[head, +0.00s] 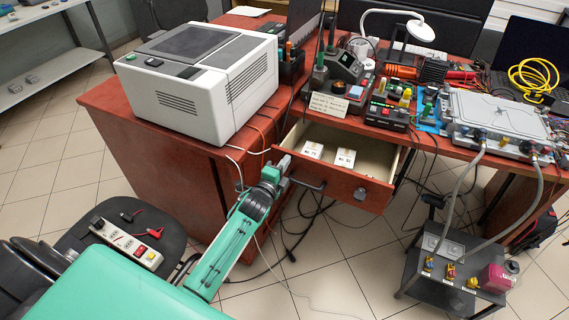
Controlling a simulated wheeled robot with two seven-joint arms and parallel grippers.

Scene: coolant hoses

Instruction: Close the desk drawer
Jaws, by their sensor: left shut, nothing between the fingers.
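The desk drawer (375,192) stands pulled out from under the red-brown desk. Its front panel has a dark handle (308,184) on its left half and a round dark fitting at its right. Two small white labelled boxes (345,159) lie inside the drawer. My left gripper (284,164) is shut and empty. It is at the left end of the drawer front, just left of the handle. I cannot tell whether it touches the drawer. My right gripper is not in view.
A white boxy machine (200,80) stands on the desk's left part, above a red cabinet. Cables hang below the drawer. A black chair (120,240) with a power strip is at lower left. A dark cart (450,270) with hoses stands at right. Tiled floor is open before the drawer.

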